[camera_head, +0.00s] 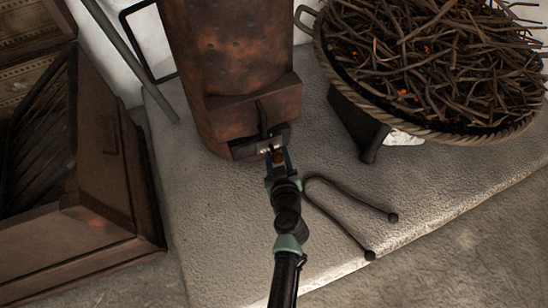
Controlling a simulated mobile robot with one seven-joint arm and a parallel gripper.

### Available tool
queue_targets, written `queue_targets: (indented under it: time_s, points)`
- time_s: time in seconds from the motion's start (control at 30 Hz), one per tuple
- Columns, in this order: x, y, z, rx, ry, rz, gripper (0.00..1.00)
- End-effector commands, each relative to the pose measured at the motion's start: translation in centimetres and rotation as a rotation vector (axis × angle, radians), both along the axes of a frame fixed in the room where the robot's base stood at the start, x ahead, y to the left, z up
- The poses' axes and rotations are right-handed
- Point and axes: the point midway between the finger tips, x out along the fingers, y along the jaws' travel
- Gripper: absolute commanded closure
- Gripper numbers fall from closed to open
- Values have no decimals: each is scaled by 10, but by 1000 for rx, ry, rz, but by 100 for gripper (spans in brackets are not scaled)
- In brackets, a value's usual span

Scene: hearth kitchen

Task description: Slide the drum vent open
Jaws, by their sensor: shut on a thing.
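The drum (233,50) is a rusty brown metal body that stands upright on a pale stone ledge, at the upper middle of the head view. Near its base is the drum vent (247,149), a dark low opening or plate with an upright dark bar (262,118) above it. My gripper (275,153) is at the front of the vent, shut on a small part there. My gripper hides most of that part. I cannot tell how far the vent stands open.
A wide basket of twigs (430,50) with glowing bits stands on dark legs at the right. A bent dark rod (345,190) lies on the ledge (200,190) right of my arm. A brown wooden chest (105,150) stands at the left. A leaning pole (130,55) is behind it.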

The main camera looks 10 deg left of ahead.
Motion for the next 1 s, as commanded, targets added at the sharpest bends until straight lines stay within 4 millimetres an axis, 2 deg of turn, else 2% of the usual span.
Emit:
queue_targets:
  time_s: [0.03,0.07,0.2,0.23,0.6,0.77,1.0]
  points:
    - [3,-6,1,-4,-5,-17,100]
    - [3,-7,1,-4,-5,-17,57]
    - [3,-7,1,-4,-6,-17,32]
    - [3,-6,1,-4,-6,-16,29]
    - [-5,-6,4,-3,-3,-10,29]
    - [-28,-14,15,-3,-2,-12,29]
    - [-73,-28,34,-3,-2,-12,29]
